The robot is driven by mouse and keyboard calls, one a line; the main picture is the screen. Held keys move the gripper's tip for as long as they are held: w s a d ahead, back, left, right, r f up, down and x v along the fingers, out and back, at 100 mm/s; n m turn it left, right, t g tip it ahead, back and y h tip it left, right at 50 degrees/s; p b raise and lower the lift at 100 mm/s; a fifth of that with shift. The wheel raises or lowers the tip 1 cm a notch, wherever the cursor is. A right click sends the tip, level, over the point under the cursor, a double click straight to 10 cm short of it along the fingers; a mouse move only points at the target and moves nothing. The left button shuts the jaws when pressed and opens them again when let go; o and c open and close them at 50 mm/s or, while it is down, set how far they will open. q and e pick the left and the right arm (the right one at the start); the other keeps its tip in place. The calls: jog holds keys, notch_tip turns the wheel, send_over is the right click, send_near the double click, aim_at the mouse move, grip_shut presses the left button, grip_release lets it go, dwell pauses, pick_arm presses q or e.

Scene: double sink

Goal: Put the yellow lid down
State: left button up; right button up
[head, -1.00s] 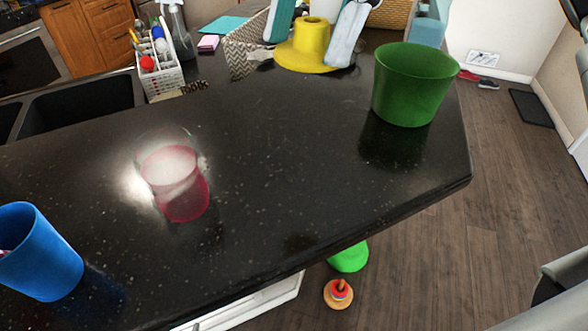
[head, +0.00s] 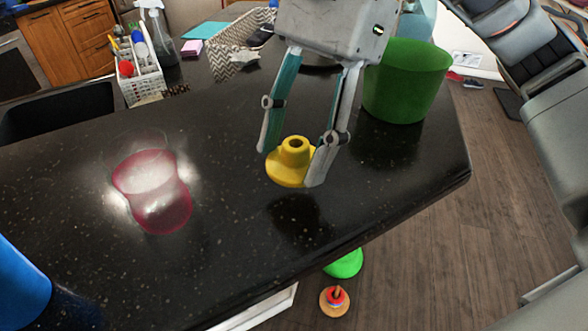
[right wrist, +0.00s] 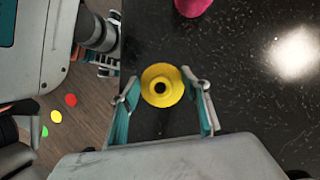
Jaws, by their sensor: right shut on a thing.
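The yellow lid (head: 290,165), a flanged disc with a raised hollow knob, is between the fingertips of my right gripper (head: 293,167). The gripper is shut on it. The lid is nearly level and appears held a little above the dark counter, with a dark reflection below it. In the right wrist view the lid (right wrist: 162,86) shows from above between the two teal-padded fingers (right wrist: 163,105). What seems to be my left gripper (right wrist: 106,48) shows small at the upper left there, its opening unclear.
A green cup (head: 408,85) stands behind right, a blue cup (head: 20,285) at the lower left. The counter's front edge is near. Bare counter lies between glass and lid.

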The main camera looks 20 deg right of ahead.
aim_at(287, 198)
jog(key=shift+f, duration=2.15)
jog(key=shift+f+b, duration=0.15)
jog(key=shift+b, duration=0.15)
jog(key=o, duration=0.9)
jog(key=p+v, duration=0.1)
jog(key=v, duration=1.1)
jog(key=shift+r, duration=0.25)
